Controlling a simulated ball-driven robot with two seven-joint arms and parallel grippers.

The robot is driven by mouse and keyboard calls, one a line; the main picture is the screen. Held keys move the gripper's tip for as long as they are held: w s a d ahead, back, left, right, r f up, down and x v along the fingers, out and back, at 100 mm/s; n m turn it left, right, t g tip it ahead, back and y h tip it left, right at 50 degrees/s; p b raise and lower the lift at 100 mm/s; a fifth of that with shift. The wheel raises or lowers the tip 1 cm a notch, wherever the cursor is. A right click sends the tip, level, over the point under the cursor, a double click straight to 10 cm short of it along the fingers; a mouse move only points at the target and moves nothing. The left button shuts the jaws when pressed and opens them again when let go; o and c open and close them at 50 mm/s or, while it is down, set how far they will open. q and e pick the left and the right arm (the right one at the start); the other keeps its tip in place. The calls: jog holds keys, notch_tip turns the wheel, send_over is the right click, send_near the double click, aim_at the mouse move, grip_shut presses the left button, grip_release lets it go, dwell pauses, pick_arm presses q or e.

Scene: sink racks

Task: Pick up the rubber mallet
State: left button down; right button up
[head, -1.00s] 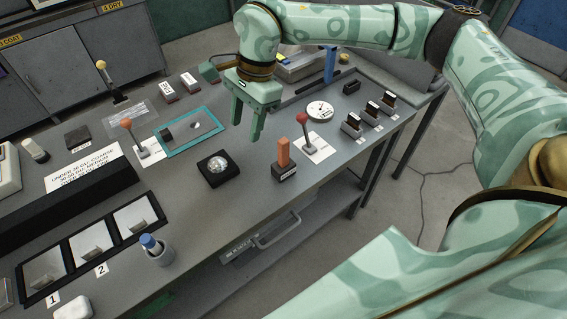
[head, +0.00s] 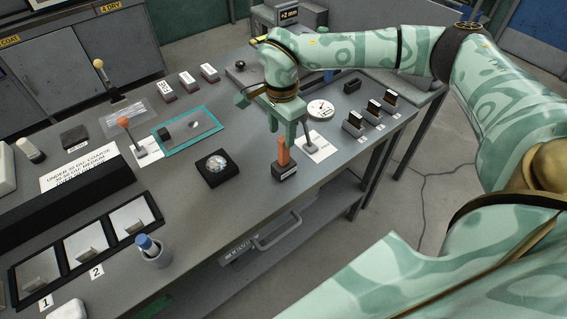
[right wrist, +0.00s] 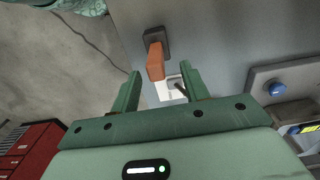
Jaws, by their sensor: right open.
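An orange upright piece on a dark block with a white label, the thing that best fits the rubber mallet (head: 284,154), stands near the table's front edge. My right gripper (head: 282,137) is open and empty, above and just behind its orange top. In the right wrist view the orange piece (right wrist: 155,64) shows beyond and between the open fingertips (right wrist: 161,71), nearer the left finger. I see no contact. The gripper partly covers the orange top in the head view. My left gripper is not in view.
Right of the gripper, a lever on a white card (head: 318,148) stands close by, its top hidden. A black box with a clear dome (head: 217,171) is to the left, with bare table between.

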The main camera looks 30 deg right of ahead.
aim_at(284, 138)
jog(key=f, duration=0.4)
jog(key=shift+s+d+f+b, duration=0.15)
jog(key=shift+s+f+b, duration=0.1)
jog(key=shift+b, duration=0.1)
jog(key=shift+r, duration=0.15)
grip_shut()
jog(key=shift+r, duration=0.5)
notch_tip(284, 138, up, 3)
jog(key=shift+s+f+p, duration=0.1)
jog(key=shift+p, duration=0.4)
jog(key=s+r+p, duration=0.1)
jog(key=s+r, duration=0.3)
jog(key=s, duration=0.3)
jog(key=s+d+r+p, duration=0.1)
jog(key=s+r, duration=0.4)
jog(key=s, duration=0.1)
jog(key=shift+s, duration=0.4)
jog(key=shift+r, duration=0.1)
